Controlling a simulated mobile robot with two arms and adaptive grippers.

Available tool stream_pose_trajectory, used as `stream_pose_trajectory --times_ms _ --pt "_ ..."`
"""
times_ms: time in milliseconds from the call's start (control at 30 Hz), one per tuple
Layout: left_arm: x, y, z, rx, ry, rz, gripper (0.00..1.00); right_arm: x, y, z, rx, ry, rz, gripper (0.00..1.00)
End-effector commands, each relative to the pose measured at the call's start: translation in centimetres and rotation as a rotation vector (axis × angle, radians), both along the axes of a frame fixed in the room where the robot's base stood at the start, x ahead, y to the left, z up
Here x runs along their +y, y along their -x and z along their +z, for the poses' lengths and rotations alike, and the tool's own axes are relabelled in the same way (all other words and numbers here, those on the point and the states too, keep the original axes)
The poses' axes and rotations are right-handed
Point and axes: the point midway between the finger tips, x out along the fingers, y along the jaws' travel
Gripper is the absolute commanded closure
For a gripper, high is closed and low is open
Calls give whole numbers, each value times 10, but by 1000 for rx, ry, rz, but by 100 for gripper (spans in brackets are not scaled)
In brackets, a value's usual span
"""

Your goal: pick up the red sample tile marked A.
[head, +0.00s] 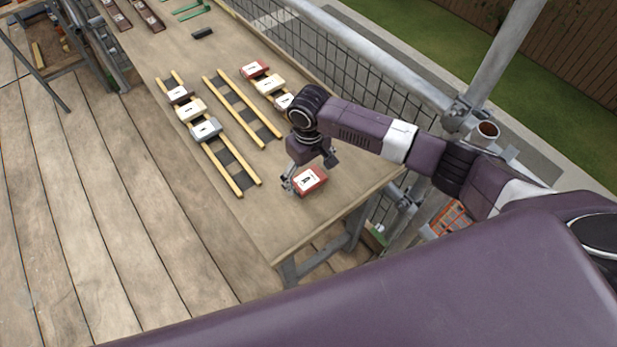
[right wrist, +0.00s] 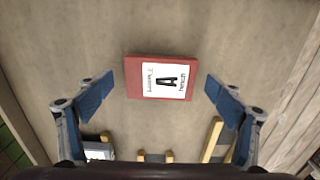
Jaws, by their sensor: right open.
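The red sample tile (head: 311,180) lies flat near the front right end of the table, with a white label. In the right wrist view the tile (right wrist: 133,78) shows a large letter A on its label. My right gripper (head: 310,171) is open and above the tile. In the right wrist view its two blue fingertips (right wrist: 159,91) stand apart on either side of the tile, with a gap to it on both sides. My left gripper is not in view.
The wooden table (head: 283,215) carries several wooden batten racks, including the left rack (head: 222,165) and the middle rack (head: 241,109). Another red tile (head: 254,69) sits on the right rack. Mesh railing (head: 375,85) runs along the table's right side.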

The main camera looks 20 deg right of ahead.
Motion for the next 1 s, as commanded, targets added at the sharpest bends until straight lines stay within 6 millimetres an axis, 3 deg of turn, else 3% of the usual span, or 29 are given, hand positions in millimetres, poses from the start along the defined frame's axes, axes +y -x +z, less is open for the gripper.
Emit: stream_pose_trajectory --times_ms 167,600,1000 --pt "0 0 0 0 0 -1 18 0 0 0 -1 0 0 15" --pt "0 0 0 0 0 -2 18 0 0 0 -1 0 0 63" --pt "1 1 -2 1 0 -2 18 0 -2 8 -4 -1 -1 64"
